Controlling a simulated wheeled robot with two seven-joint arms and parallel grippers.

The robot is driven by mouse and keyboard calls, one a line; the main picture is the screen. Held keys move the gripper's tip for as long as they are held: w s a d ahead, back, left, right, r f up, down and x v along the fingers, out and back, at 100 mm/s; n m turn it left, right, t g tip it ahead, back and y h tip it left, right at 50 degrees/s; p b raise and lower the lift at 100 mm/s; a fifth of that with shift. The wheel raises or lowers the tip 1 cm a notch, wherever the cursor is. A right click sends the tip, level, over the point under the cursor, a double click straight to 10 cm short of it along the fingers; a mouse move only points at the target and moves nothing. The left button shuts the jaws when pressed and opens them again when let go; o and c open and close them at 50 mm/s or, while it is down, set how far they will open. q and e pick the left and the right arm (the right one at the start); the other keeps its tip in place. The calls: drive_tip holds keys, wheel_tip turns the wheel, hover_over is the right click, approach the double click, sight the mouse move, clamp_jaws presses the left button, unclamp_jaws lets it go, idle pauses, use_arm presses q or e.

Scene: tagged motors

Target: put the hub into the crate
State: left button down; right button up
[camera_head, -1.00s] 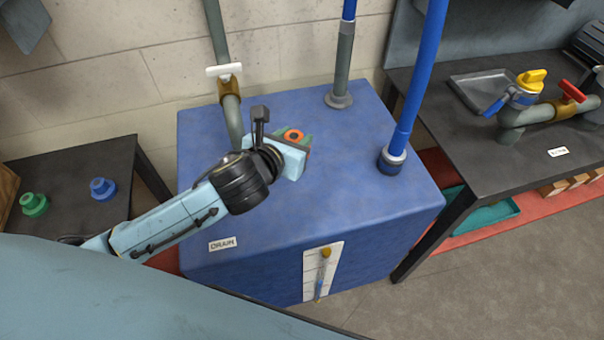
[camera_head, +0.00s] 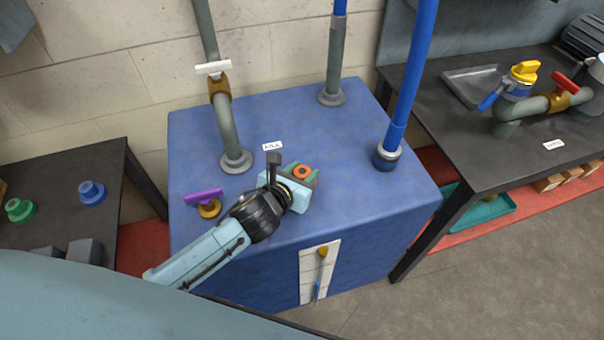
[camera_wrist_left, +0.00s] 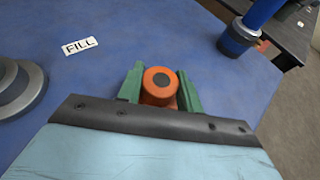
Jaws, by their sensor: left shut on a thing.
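My left gripper (camera_head: 303,173) is above the top of the blue tank, with its green fingers shut on an orange round piece with a dark centre (camera_head: 302,170), which looks like the hub. In the left wrist view the hub (camera_wrist_left: 160,86) sits between the two green fingers of the gripper (camera_wrist_left: 160,90). Its lower part is hidden by the gripper body. A brown sliver (camera_head: 2,188) at the left edge of the head view may be the crate; almost all of it is out of view. My right gripper is not in view.
The blue tank (camera_head: 350,215) carries upright pipes, including a blue one (camera_head: 410,90), and a purple-handled valve (camera_head: 205,197). A dark table (camera_head: 70,165) at left holds green (camera_head: 20,210) and blue (camera_head: 92,193) pieces. A bench (camera_head: 500,145) with valves stands at right.

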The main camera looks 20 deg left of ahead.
use_arm(q)
drive_tip(key=shift+r, duration=0.15)
drive_tip(key=c, duration=0.9)
unclamp_jaws()
drive_tip(key=shift+f, duration=0.2)
drive_tip(key=shift+c, duration=0.2)
